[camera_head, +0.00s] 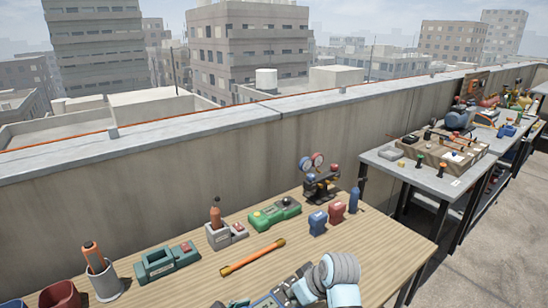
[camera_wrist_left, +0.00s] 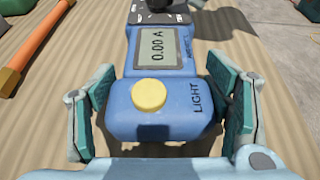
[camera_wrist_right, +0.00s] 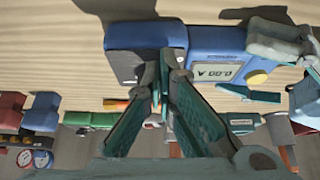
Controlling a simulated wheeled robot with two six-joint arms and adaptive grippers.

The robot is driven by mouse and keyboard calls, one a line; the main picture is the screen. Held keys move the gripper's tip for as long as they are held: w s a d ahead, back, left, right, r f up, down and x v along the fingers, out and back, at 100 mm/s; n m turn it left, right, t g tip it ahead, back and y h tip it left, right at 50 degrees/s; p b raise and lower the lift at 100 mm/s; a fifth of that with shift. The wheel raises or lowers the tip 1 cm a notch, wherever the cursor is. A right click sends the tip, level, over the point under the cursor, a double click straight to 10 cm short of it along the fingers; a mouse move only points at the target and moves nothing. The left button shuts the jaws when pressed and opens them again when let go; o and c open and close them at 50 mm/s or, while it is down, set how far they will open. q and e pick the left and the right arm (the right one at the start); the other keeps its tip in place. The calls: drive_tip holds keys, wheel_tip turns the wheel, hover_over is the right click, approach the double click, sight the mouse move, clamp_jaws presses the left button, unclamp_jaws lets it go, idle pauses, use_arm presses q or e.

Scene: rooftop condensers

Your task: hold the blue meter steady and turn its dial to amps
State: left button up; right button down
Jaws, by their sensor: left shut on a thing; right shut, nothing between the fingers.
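The blue meter (camera_wrist_left: 155,88) lies on the wooden table between the green pads of my left gripper (camera_wrist_left: 162,105), which is shut on its lower body. Its display (camera_wrist_left: 158,47) reads 0.00 A, with a yellow button below. The dark dial (camera_wrist_left: 155,12) is cut off at the top of the left wrist view, so its pointer cannot be read. In the right wrist view the meter (camera_wrist_right: 212,42) appears upside down. My right gripper (camera_wrist_right: 162,62) is shut and empty over the dial end, its fingers hiding the dial; contact is unclear. The meter (camera_head: 268,300) is partly visible in the head view.
Blue and red blocks stand right of centre. A grey bench (camera_head: 430,178) stands farther right.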

drive_tip(key=shift+s+d, duration=0.15)
drive_tip(key=shift+s, duration=0.2)
wheel_tip(320, 180, up, 6)
idle(0.4)
drive_tip(key=shift+r, duration=0.1)
